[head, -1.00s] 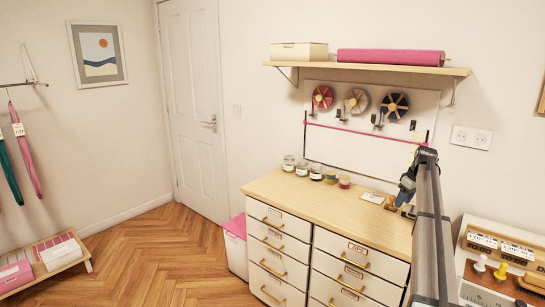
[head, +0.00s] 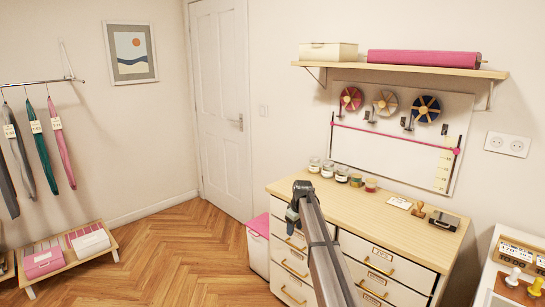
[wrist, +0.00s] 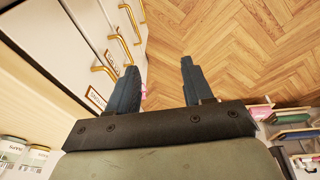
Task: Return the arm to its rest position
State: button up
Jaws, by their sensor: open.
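My gripper (wrist: 160,90) is open and empty in the wrist view, with its two dark fingers apart over the wooden floor. In the head view my arm reaches up from the bottom edge, and the gripper end (head: 292,215) shows in front of the left drawers of the cabinet (head: 400,215). The fingertips are small and partly hidden there by my own arm. The cabinet's drawer fronts (wrist: 95,35) run along the left of the wrist view.
Several jars (head: 328,169), a stamp (head: 418,209) and a dark box (head: 444,220) stand on the cabinet top. A pink-lidded bin (head: 257,245) is left of the cabinet. A low bench (head: 70,262) with boxes stands far left. The floor (head: 180,250) between is clear.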

jog(key=s+a+f, duration=0.7)
jog(key=a+f, duration=0.2)
jog(key=a, duration=0.3)
jog(key=s+d+f+g, duration=0.2)
jog(key=s+f, duration=0.5)
jog(key=f, duration=0.2)
jog(key=s+d+f+m+g, duration=0.1)
jog(key=s+d+f, duration=0.2)
jog(key=s+f, duration=0.35)
jog(key=s+d+f+m+g+h, duration=0.1)
jog(key=s+d+f+m, duration=0.1)
jog(key=s+d+f, duration=0.4)
jog(key=s+d+f+m, duration=0.1)
jog(key=s+f, duration=0.4)
jog(key=s, duration=0.3)
jog(key=s+d+f+m+g, duration=0.1)
jog(key=s+d+f, duration=0.1)
jog(key=s, duration=1)
jog(key=s+d+f+m+g, duration=0.2)
jog(key=s+d+f, duration=0.1)
jog(key=s, duration=1)
jog(key=s+d+f+m+g, duration=0.1)
jog(key=s+d+f+g, duration=0.1)
jog(key=s, duration=1.1)
jog(key=shift+s+d+f+m, duration=0.15)
jog(key=shift+s+d+m, duration=0.1)
jog(key=shift+d+m, duration=0.15)
